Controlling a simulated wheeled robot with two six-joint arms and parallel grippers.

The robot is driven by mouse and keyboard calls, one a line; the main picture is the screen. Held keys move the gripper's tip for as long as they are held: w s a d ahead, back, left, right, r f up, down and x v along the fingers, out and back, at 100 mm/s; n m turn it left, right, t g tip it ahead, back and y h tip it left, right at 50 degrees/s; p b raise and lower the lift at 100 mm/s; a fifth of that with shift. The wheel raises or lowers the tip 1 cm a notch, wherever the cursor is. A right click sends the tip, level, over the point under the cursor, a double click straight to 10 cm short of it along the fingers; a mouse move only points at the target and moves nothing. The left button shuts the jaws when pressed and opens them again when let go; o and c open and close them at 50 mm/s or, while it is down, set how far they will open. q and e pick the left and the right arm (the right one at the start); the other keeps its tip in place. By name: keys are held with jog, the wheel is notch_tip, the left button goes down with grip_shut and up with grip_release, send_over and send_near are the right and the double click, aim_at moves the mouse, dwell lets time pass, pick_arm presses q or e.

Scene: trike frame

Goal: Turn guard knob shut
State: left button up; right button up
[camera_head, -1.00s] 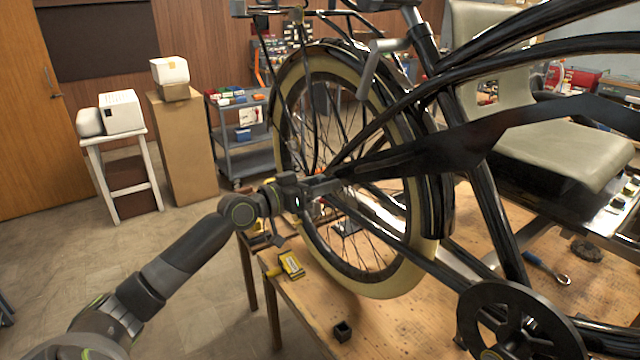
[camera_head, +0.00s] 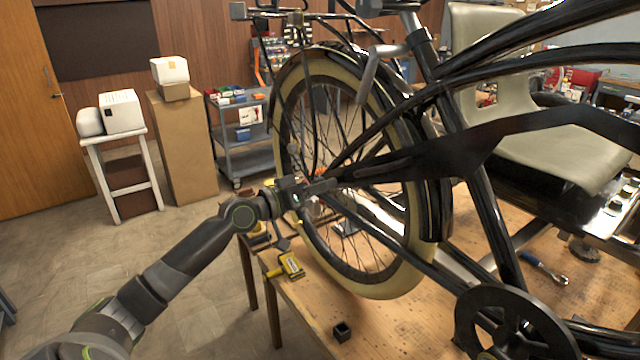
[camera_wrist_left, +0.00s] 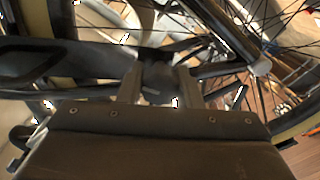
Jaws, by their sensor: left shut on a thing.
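My left gripper (camera_head: 326,187) is at the rear end of the black chain guard (camera_head: 440,150), beside the spoked wheel (camera_head: 345,240). In the left wrist view, its two fingers (camera_wrist_left: 158,88) stand on either side of a dark knob (camera_wrist_left: 158,72) and are shut on it. The knob blends into the dark guard behind it, so its turn angle is hard to tell. In the head view the gripper hides the knob. My right gripper is not in view.
The trike frame stands on a wooden workbench (camera_head: 400,325). The crank ring (camera_head: 515,325) is at the front right.

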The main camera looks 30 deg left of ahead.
pick_arm(q)
jog(key=n+p, duration=0.1)
jog(key=n, duration=0.2)
jog(key=shift+r+n+p, duration=0.2)
jog(key=shift+n+p, duration=0.15)
jog(key=shift+n, duration=0.05)
jog(key=n+p, duration=0.1)
jog(key=n, duration=0.2)
jog(key=shift+n+p, duration=0.3)
jog(key=shift+p, duration=0.1)
jog(key=n+p, duration=0.2)
jog(key=n, duration=0.1)
jog(key=shift+n, duration=0.3)
jog(key=shift+n+p, duration=0.7)
jog(key=shift+n, duration=1)
jog(key=shift+f+n, duration=0.1)
jog(key=shift+n, duration=0.2)
jog(key=o, duration=1)
jog(key=shift+c, duration=0.2)
